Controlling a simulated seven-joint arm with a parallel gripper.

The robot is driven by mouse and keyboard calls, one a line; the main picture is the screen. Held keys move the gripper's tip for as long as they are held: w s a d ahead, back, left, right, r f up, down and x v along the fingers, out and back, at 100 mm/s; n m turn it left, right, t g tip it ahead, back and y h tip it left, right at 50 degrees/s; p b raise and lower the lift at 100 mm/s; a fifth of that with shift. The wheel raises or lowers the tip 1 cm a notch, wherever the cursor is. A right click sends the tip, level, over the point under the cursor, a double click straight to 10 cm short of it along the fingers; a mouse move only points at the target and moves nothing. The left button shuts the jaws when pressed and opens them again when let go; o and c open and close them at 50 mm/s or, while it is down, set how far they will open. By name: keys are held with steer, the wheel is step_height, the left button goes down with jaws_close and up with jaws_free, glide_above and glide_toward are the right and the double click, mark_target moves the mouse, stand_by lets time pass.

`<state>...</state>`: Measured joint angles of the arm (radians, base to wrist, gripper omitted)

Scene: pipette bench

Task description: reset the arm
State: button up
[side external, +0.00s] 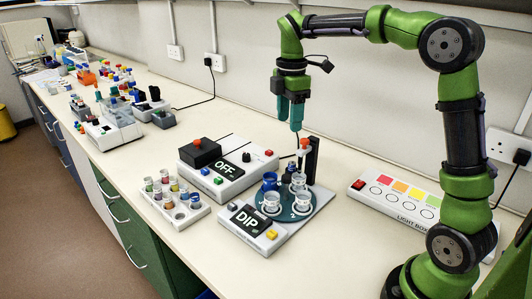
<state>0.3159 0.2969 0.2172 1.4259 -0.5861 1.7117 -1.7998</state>
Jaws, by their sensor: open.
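My gripper (289,112) hangs fingers-down in the upper middle of the side external view, its teal fingers above the bench and clear of the things below. It is empty. My green and black arm comes over from the right to hold it there. From this angle the gap between the fingers is hard to make out.
A white box with an OFF display (227,168) stands left of the DIP device. A rack of small vials (174,202) sits near the front edge. The light box (392,203) with coloured squares lies at the right. More equipment crowds the far left. Bare bench (345,158) lies toward the wall.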

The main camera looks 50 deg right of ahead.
steer(key=s+a+m+t+y, duration=0.1)
steer(key=s+a+m+t, duration=0.2)
steer(key=s+m, duration=0.5)
steer(key=s+a+f+m+t+y, duration=0.1)
steer(key=s+a+m+t, duration=0.3)
steer(key=s+m, duration=0.5)
steer(key=s+a, duration=0.1)
steer(key=a, duration=0.1)
steer(key=shift+s+a+m, duration=0.3)
